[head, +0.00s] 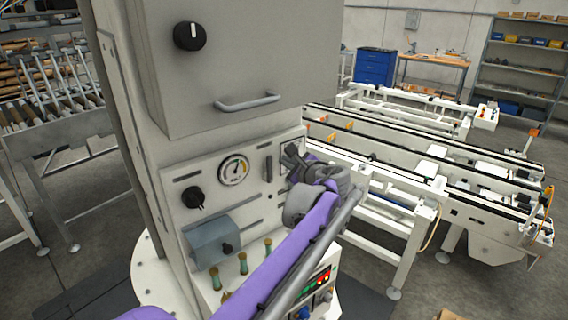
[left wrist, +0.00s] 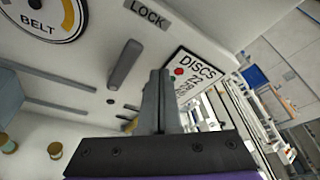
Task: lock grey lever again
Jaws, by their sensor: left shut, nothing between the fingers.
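The grey lever (head: 268,168) is a short bar on the white panel of the column. It also shows in the left wrist view (left wrist: 125,65), below a LOCK label (left wrist: 147,13), and runs roughly upright in the head view. My left gripper (head: 291,150) is shut and empty, just right of the lever in the head view. In the left wrist view its closed fingers (left wrist: 159,74) appear beside the lever with a visible gap. I cannot tell how far the fingertips are from the panel. My right gripper is not in view.
A gauge (head: 233,170), a black knob (head: 192,197) and a blue-grey box (head: 213,242) are on the panel. A DISCS sign (left wrist: 196,70) is close to my fingers. A cabinet handle (head: 247,102) sticks out above. White conveyors (head: 400,165) stand to the right.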

